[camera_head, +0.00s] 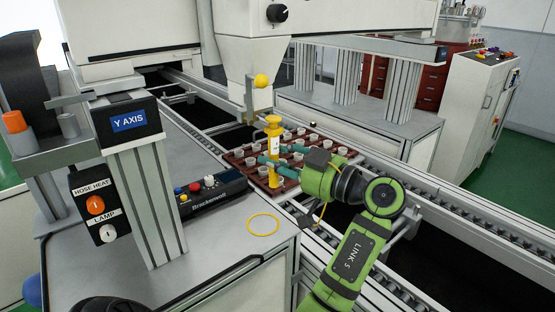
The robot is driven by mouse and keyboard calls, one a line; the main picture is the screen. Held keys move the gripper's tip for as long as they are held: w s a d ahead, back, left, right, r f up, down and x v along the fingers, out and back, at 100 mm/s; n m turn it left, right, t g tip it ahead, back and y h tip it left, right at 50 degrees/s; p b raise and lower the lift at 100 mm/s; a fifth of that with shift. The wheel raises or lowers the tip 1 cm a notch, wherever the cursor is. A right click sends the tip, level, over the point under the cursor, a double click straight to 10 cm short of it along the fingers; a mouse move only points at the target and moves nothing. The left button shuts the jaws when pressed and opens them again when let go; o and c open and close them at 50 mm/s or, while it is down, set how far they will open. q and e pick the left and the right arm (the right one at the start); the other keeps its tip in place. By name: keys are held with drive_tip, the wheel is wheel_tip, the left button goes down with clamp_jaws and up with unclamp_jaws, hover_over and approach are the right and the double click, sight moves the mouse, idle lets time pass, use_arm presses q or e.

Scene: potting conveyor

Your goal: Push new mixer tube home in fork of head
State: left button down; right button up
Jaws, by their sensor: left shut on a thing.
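The yellow mixer tube (274,175) stands upright over the red tray, with a white label on its side and a wider collar at its top. My left gripper (272,153) is shut on it, its teal fingers on the tube from the right. The white head (262,62) hangs above and behind. A grey metal bracket, seemingly the fork (250,98), hangs below the head near a yellow ball (261,81). The tube's top is close below the ball and bracket; whether it touches the fork I cannot tell. My right gripper is not in view.
A red tray (233,156) with several small pots sits on the conveyor (430,188). A yellow ring (263,224) lies on the grey bench top, with a black control box (215,197) nearby. The Y AXIS post (146,195) stands at the left.

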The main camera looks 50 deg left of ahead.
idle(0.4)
use_arm(q)
drive_tip(key=shift+b, duration=0.4)
drive_tip(key=shift+b, duration=0.65)
idle(0.8)
drive_tip(key=shift+w+a+b, duration=0.2)
drive_tip(key=shift+a+b, duration=0.35)
drive_tip(key=shift+a, duration=1.55)
drive_tip(key=c, duration=0.9)
unclamp_jaws()
drive_tip(key=w+d, duration=0.2)
drive_tip(key=d, duration=0.9)
drive_tip(key=shift+d, duration=0.4)
